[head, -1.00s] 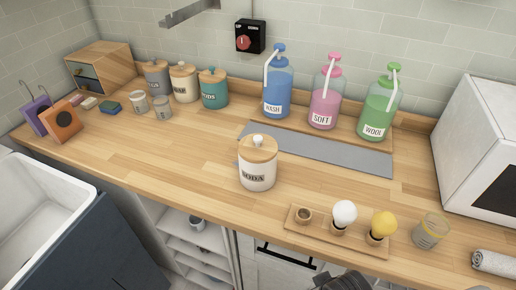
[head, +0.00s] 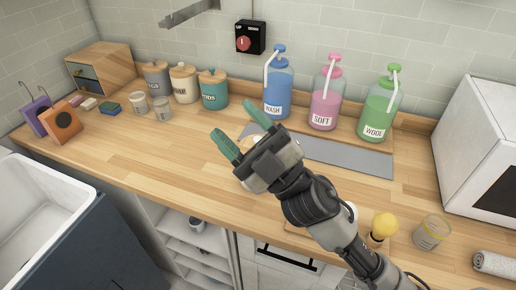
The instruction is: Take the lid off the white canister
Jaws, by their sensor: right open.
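My left gripper is not in view. Another whitish canister with a wooden lid (head: 184,84) stands in the back row, between a grey canister (head: 157,78) and a teal one (head: 214,92).
Blue (head: 277,90), pink (head: 325,100) and green (head: 378,110) pump bottles stand at the back, behind a grey mat (head: 345,155). A glass (head: 431,232) stands at right. The counter's left middle is clear.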

